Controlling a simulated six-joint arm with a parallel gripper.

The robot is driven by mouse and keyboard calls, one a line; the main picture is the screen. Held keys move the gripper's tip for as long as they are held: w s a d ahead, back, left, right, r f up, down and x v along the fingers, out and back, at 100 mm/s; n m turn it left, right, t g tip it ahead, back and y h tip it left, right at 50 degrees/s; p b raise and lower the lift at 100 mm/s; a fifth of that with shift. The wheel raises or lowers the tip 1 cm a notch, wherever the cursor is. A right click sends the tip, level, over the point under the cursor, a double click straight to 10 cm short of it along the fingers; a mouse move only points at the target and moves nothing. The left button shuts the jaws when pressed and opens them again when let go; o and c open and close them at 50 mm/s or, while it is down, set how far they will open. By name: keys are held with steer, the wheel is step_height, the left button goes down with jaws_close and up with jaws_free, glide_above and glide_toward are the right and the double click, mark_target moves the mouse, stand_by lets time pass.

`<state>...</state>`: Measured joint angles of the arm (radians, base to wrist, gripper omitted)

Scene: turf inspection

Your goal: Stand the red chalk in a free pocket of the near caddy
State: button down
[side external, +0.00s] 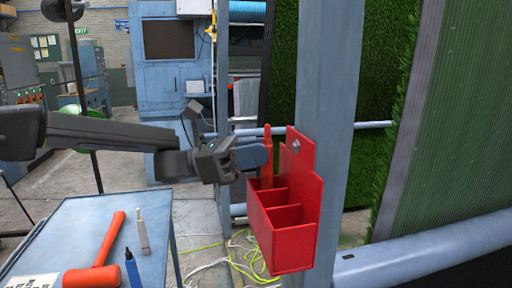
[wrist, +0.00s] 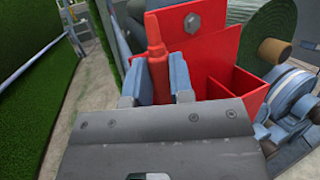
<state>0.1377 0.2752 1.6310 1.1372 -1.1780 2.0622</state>
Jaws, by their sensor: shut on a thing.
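The red caddy (side external: 297,247) hangs on the blue-grey post, and it also shows in the wrist view (wrist: 232,77). Its middle and right pockets look empty in the side view. My gripper (side external: 262,156) is at the caddy's left end, shut on the red chalk (side external: 267,143). In the wrist view the chalk (wrist: 157,55) stands upright, tip up, between the two fingers (wrist: 157,90). The chalk's lower part is over or in the left pocket; its bottom end is hidden, so I cannot tell how deep it sits.
The blue post (side external: 335,120) stands right behind the caddy. A blue table (side external: 95,215) at lower left holds an orange mallet (side external: 108,245), a white marker (side external: 142,232) and a blue marker (side external: 132,268). Green turf (side external: 360,80) hangs behind. Cables (side external: 212,264) lie on the floor.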

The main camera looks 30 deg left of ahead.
steer(key=shift+f, duration=0.6)
steer(key=shift+f, duration=0.45)
steer(key=c, duration=0.9)
jaws_free()
